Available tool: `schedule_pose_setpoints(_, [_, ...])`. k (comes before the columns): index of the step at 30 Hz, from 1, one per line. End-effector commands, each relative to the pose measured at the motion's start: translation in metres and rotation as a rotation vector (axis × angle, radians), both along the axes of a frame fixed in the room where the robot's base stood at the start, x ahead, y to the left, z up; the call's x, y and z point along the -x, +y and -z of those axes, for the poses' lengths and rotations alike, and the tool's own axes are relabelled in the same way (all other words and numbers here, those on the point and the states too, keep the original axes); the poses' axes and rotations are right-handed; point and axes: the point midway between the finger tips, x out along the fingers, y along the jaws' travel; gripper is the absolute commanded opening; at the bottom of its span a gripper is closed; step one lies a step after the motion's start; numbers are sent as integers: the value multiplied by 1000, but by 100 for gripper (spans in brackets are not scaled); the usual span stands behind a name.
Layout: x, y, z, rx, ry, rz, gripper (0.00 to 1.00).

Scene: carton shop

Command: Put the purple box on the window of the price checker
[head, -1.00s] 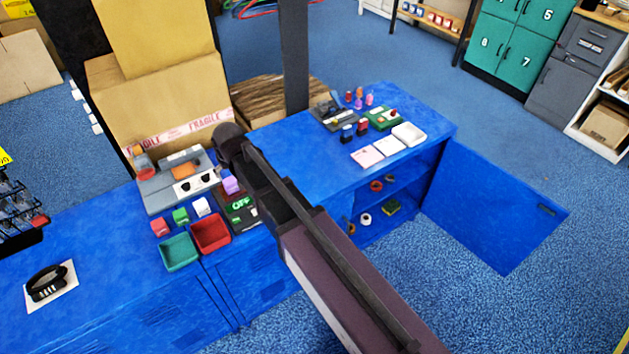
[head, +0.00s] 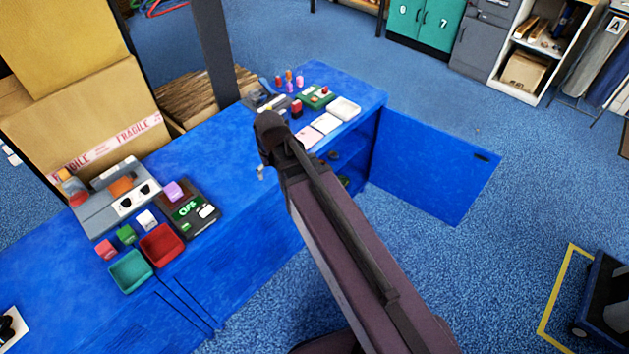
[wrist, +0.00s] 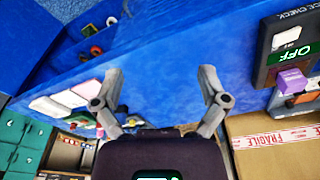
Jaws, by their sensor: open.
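The purple box (head: 173,190) is at the back left end of the dark price checker (head: 211,221), beside its green OFF display. It also shows in the wrist view (wrist: 292,80), at the edge of the price checker (wrist: 264,48). Whether it rests fully on the window is unclear; the window is not clearly visible. My gripper (wrist: 160,80) is open and empty, its two fingers wide apart over bare blue counter. In the head view it is mostly hidden behind my arm, to the right of the price checker and apart from the box.
A grey machine (head: 97,210) stands left of the price checker. Red, green and white small boxes sit before it, with a teal tray (head: 131,270) and a red tray (head: 161,245). White cards and small items lie at the counter's far end. An open blue door (head: 430,165) juts right.

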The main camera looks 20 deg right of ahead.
Motion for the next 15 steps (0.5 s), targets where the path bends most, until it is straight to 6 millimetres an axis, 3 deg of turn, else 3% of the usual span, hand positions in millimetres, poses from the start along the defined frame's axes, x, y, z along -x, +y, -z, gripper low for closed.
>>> schedule_pose_setpoints(1, [13, -19, 0, 2, 18, 29, 93])
schedule_pose_setpoints(6, [42, -65, 1, 9, 75, 108, 93])
schedule_pose_setpoints(10, [58, -88, 1, 10, 106, 149, 93])
schedule_pose_setpoints(15, [67, -99, 1, 9, 124, 172, 93])
